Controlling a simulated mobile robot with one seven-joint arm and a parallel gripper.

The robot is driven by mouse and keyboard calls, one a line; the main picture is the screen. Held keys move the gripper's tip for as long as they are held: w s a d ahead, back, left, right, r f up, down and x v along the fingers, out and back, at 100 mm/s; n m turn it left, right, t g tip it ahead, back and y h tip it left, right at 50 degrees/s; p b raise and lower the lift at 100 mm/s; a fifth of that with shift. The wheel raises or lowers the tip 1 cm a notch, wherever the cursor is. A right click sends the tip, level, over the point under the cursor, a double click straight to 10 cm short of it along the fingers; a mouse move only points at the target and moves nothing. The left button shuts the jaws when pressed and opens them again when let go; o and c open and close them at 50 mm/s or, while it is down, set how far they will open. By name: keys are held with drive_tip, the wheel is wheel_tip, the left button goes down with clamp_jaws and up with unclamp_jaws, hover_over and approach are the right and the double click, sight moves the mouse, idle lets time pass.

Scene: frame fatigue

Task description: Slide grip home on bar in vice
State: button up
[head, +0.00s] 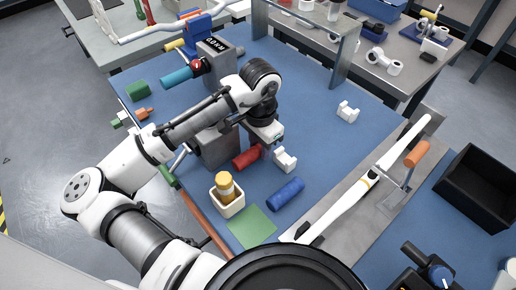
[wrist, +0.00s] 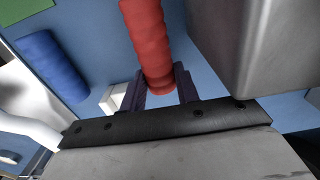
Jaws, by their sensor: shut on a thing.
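A red ribbed grip (head: 247,158) is held in my gripper (head: 263,152), beside the grey block of the vice (head: 215,147). In the wrist view the red grip (wrist: 148,40) sits between the two dark fingers of my gripper (wrist: 160,84), and one end points away from the palm. The grey block (wrist: 265,40) stands close on its right, with a narrow gap between them. A short silver bar (head: 178,160) shows at the block's left side, partly behind my arm. I cannot tell whether the red grip touches a bar.
A blue grip (head: 287,193) lies on the blue mat, near a white tub (head: 228,203) with a yellow-topped jar and a green square (head: 251,227). White blocks (head: 285,160) lie close to my gripper. A teal grip (head: 177,77) is farther back.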

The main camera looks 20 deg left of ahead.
sight(259, 145)
wheel_tip(259, 145, up, 19)
idle(0.4)
drive_tip(key=o, duration=0.4)
drive_tip(key=shift+c, duration=1.3)
drive_tip(key=shift+a, duration=0.15)
